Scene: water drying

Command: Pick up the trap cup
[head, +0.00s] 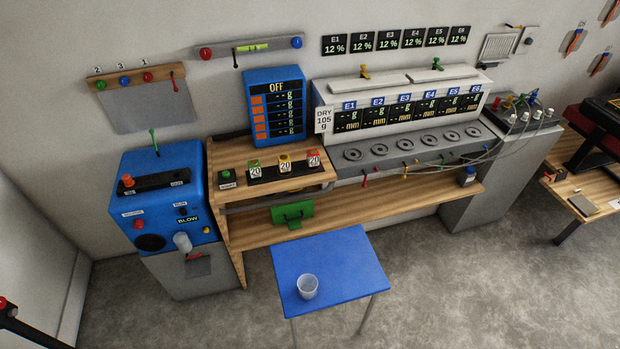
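A clear, whitish cup (307,286) stands upright on the blue table (340,258), near its front left edge. Nothing touches it, and it looks empty. A whitish cylinder (182,242) sits at the lower front of the blue blower machine (165,195). I cannot tell whether the cup or this cylinder is the trap cup. Neither of my grippers shows in the head view.
A wooden bench (350,220) with a grey panel of several round ports (410,146) runs behind the blue table. A grey cabinet (500,178) stands right. The floor (480,290) to the right is clear.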

